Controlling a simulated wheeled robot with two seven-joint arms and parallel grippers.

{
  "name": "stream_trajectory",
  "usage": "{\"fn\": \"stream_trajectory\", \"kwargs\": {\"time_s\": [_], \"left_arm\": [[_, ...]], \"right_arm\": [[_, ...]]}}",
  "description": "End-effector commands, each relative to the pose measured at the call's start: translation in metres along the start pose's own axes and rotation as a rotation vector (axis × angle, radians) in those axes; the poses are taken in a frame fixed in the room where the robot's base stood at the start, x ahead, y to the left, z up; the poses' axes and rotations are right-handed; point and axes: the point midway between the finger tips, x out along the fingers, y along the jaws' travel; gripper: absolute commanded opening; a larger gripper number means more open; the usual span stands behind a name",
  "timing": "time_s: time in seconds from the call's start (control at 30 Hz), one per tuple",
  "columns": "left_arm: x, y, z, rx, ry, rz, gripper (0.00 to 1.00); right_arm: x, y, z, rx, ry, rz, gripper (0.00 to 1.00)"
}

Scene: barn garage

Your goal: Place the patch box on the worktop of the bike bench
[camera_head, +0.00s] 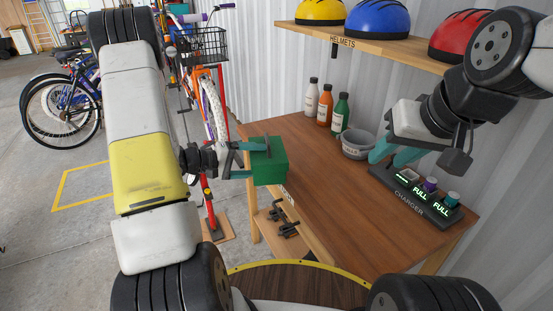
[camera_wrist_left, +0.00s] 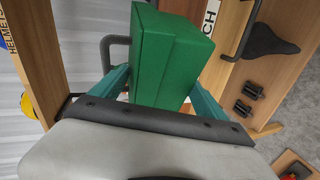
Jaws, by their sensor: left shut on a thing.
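The green patch box (camera_head: 270,167) is held in my left gripper (camera_head: 243,160) at the left edge of the wooden worktop (camera_head: 330,196) of the bike bench. How high it is above the worktop is hard to judge. In the left wrist view the box (camera_wrist_left: 170,58) sits between the two teal fingers of my left gripper (camera_wrist_left: 163,92), and part of the bench label shows behind it. My right gripper (camera_head: 391,155) is open and empty, over the right part of the worktop, close to the charger.
On the worktop stand several bottles (camera_head: 325,108), a grey bowl (camera_head: 357,145) and a charger (camera_head: 412,197) with small items in it. A shelf (camera_head: 370,42) with helmets hangs above. The worktop's middle and front are clear. Bicycles (camera_head: 65,105) stand at the left.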

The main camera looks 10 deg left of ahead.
Motion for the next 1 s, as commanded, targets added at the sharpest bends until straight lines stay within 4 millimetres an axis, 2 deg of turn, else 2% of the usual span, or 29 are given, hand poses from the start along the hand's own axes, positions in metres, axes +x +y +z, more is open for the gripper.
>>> {"fn": "stream_trajectory", "kwargs": {"time_s": [0.03, 0.1, 0.43, 0.63, 0.93, 0.97, 1.0], "left_arm": [[0.012, 0.003, 0.004, 0.0, -0.004, 0.001, 0.46], [0.023, 0.005, 0.006, 0.0, -0.003, 0.0, 0.46], [0.05, 0.011, 0.013, 0.0, -0.002, 0.0, 0.46], [0.058, -0.02, 0.015, -0.002, 0.0, -0.002, 0.46], [0.058, -0.023, 0.015, 0.0, 0.002, -0.001, 0.46], [0.058, -0.023, 0.015, 0.0, 0.001, -0.001, 0.88], [0.058, -0.023, 0.015, 0.0, 0.001, -0.001, 0.96]], "right_arm": [[0.0, 0.0, 0.0, 0.0, 0.0, 0.0, 0.35], [0.0, 0.0, 0.0, 0.0, 0.0, 0.0, 0.35], [0.0, 0.0, 0.0, 0.0, 0.0, 0.0, 0.35], [0.0, 0.0, 0.0, 0.0, 0.0, 0.0, 0.35], [0.0, 0.0, 0.0, 0.0, 0.0, 0.0, 0.35], [0.0, 0.0, 0.0, 0.0, 0.0, 0.0, 0.35], [0.0, 0.0, 0.0, 0.0, 0.0, 0.0, 0.35]]}}
